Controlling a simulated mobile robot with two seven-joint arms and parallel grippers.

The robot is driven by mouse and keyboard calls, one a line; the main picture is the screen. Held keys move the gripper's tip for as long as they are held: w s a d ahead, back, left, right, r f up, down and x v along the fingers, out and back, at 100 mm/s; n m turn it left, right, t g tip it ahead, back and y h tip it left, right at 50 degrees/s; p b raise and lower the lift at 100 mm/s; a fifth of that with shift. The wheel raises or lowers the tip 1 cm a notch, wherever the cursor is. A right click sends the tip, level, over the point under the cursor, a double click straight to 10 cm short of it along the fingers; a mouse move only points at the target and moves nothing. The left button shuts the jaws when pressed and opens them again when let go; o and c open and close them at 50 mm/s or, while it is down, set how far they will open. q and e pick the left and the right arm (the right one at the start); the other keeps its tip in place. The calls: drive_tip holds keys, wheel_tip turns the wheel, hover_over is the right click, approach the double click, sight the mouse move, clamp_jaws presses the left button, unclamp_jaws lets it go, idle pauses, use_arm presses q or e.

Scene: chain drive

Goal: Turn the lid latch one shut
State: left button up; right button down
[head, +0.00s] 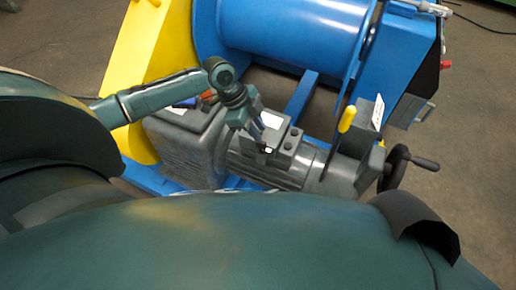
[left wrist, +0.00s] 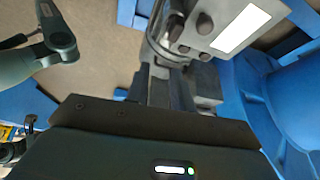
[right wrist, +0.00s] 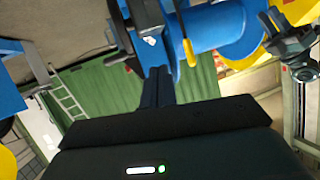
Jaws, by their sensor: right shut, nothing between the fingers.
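The grey motor's terminal box (head: 285,143) sits on top of the motor, with dark blocks or knobs on its lid. In the left wrist view the lid (left wrist: 222,25) shows a white label and several dark round knobs (left wrist: 205,23). I cannot tell which knob is latch one or how it is turned. My left gripper (head: 262,130) is at the box's left side; in its wrist view (left wrist: 160,72) its fingers stand apart, tips close to the box, contact unclear. My right gripper (right wrist: 158,75) is shut and empty, away from the motor; the head view does not show it.
A blue drum (head: 292,28) and yellow guard (head: 150,50) stand behind the motor. A yellow-handled lever (head: 347,118) and a black handwheel (head: 397,168) are at its right. In the right wrist view a ladder (right wrist: 68,98) stands by a green wall.

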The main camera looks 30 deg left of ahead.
use_arm(q)
drive_tip(key=w+a+r+m+g+b, duration=0.1)
drive_tip(key=w+a+r+b, duration=0.15)
drive_tip(key=a, duration=0.25)
drive_tip(key=x, duration=1.2)
drive_tip(key=shift+s+a+b, duration=0.2)
drive_tip(key=shift+s+b, duration=0.2)
drive_tip(key=shift+c, duration=0.2)
clamp_jaws()
